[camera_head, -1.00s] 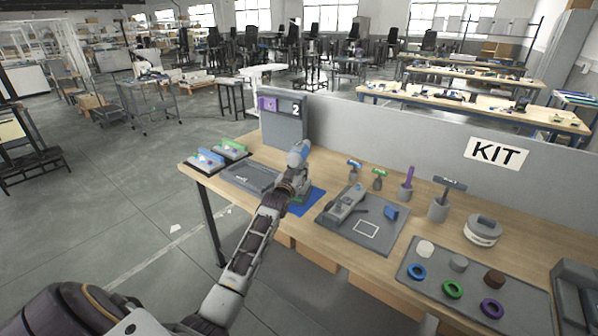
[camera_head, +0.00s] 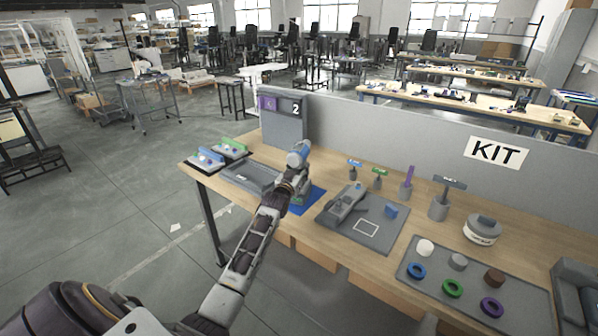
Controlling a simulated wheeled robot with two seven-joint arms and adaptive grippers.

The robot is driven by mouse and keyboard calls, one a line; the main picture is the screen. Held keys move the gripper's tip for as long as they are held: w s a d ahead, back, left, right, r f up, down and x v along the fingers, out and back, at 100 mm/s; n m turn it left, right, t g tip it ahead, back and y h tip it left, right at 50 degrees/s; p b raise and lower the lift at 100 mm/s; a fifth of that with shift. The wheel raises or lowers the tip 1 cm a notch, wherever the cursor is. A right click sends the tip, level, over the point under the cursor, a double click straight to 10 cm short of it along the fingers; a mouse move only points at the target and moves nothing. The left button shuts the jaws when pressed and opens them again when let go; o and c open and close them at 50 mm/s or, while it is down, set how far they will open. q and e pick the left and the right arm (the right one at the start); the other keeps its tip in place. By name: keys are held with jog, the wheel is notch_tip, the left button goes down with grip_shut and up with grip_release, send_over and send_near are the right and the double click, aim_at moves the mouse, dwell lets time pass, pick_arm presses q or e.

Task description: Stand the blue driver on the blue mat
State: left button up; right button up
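The blue driver (camera_head: 298,155) is upright at the back left of the bench, with its blue and grey head uppermost. My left gripper (camera_head: 294,186) is at the driver's lower body, in front of it. My wrist hides the fingertips and most of the handle, so I cannot tell whether the fingers are closed on it. The blue mat (camera_head: 312,199) lies under the gripper and driver, with its right part showing. Whether the driver's foot touches the mat is hidden. My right gripper is not in view.
A grey tray (camera_head: 250,176) is to the left. Several holders stand behind, before a grey partition (camera_head: 400,137). A parts tray (camera_head: 520,291) is at right.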

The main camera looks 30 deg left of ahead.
pick_arm(q)
jog(key=o, duration=0.3)
jog(key=shift+f, duration=0.3)
jog(key=shift+s+d+r, duration=0.1)
jog(key=shift+s+d, duration=0.05)
jog(key=shift+s, duration=0.35)
jog(key=v, duration=1.1)
jog(key=shift+r, duration=0.15)
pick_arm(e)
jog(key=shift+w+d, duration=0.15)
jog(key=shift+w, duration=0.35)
